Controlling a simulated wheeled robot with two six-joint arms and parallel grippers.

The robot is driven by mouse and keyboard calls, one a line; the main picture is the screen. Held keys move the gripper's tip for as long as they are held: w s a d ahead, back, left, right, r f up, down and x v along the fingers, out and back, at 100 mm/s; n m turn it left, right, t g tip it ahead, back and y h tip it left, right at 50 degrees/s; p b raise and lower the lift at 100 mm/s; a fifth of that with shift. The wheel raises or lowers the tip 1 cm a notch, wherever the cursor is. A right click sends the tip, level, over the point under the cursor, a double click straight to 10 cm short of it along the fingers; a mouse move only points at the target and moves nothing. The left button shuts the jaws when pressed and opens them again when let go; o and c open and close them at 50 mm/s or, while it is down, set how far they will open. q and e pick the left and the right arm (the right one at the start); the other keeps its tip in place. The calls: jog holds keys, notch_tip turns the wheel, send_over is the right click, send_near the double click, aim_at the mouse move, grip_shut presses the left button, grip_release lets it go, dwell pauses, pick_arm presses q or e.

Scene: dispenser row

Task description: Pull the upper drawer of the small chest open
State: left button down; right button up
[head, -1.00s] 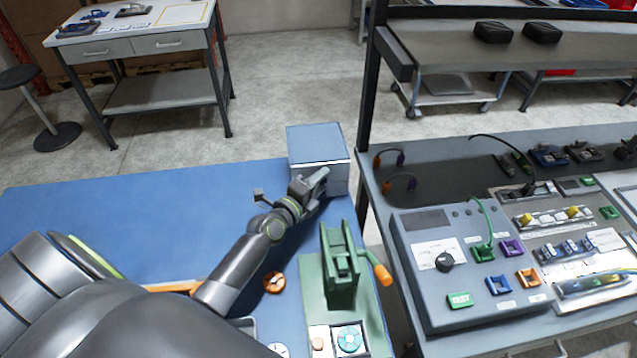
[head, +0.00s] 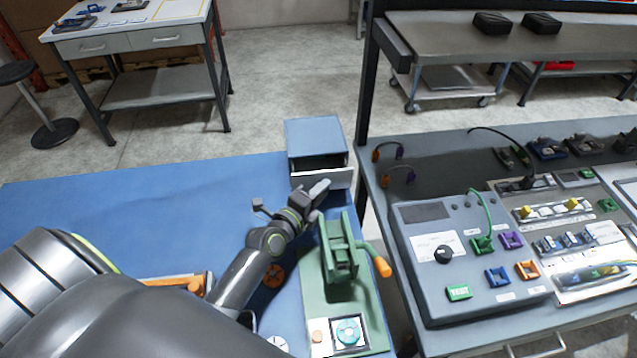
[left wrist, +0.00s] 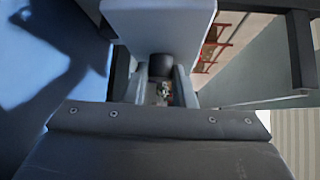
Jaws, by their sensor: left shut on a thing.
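The small chest (head: 314,132) has a blue top and stands at the far right corner of the blue table. Its upper drawer (head: 338,178) is pulled part way out, with a light front and a dark gap behind it. My left gripper (head: 318,190) is at the drawer's front and shut on the drawer handle, which the fingers mostly hide. In the left wrist view, the gripper's fingers (left wrist: 158,90) close around a dark handle (left wrist: 161,66) in front of a pale drawer front (left wrist: 158,25). My right gripper is not in view.
A green fixture (head: 340,260) with an orange-tipped lever stands just in front of the gripper. A bench with a grey test panel (head: 465,265) is at the right. The blue table (head: 120,215) is clear to the left.

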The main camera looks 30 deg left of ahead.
pick_arm(q)
jog(key=c, duration=1.2)
grip_release()
jog(key=shift+s+a, duration=0.15)
jog(key=shift+s, duration=0.4)
jog(key=s+a+r+b, duration=0.2)
jog(key=s+b, duration=0.4)
jog(key=s, duration=1)
